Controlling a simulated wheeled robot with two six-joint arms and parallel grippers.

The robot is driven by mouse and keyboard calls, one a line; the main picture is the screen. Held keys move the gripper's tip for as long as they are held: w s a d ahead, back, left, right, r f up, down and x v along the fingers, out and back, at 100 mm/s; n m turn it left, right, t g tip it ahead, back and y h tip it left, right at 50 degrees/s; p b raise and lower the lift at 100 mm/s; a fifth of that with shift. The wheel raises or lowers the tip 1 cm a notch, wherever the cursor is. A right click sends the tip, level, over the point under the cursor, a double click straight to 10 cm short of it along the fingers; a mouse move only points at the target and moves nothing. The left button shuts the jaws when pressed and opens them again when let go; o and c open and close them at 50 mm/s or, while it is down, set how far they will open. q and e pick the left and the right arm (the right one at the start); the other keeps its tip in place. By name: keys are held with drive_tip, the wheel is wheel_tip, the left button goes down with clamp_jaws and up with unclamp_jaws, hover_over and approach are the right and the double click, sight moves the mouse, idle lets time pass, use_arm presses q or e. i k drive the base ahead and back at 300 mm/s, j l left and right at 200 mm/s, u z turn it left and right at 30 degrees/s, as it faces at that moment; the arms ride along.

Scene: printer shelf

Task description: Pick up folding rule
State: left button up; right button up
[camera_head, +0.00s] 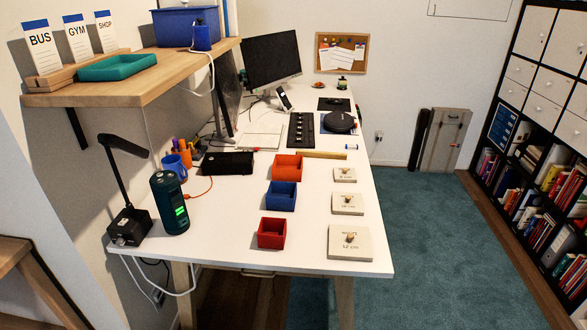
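A thin yellow-tan bar (324,155), which looks like the folding rule, lies flat on the white desk (225,230). It lies crosswise just behind the orange box (287,170) and behind the smallest pale block (344,175). It appears folded, and no markings can be read at this size. Neither of my grippers shows in the head view.
Blue (281,197) and red (272,234) open boxes and larger pale blocks (347,204) stand in front. A dark green cylinder (170,204), a blue mug (175,165) and a black case (227,163) are left. A black disc-shaped device (340,122) lies behind.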

sight(335, 157)
drive_tip(key=i+l+z, duration=0.2)
drive_tip(key=l, duration=0.2)
drive_tip(key=i+l+z, duration=0.2)
drive_tip(key=l, duration=0.15)
drive_tip(key=l+z, duration=0.2)
drive_tip(key=l, duration=0.15)
drive_tip(key=i+l+z, duration=0.3)
drive_tip(key=i+l, duration=0.15)
drive_tip(key=i+l+z, duration=0.15)
drive_tip(key=i, duration=0.35)
drive_tip(key=i+l+z, duration=0.15)
drive_tip(key=i+l, duration=0.15)
drive_tip(key=i+u, duration=0.35)
drive_tip(key=u, duration=0.15)
drive_tip(key=i+u, duration=0.5)
drive_tip(key=i+l+u, duration=0.25)
drive_tip(key=u, duration=0.25)
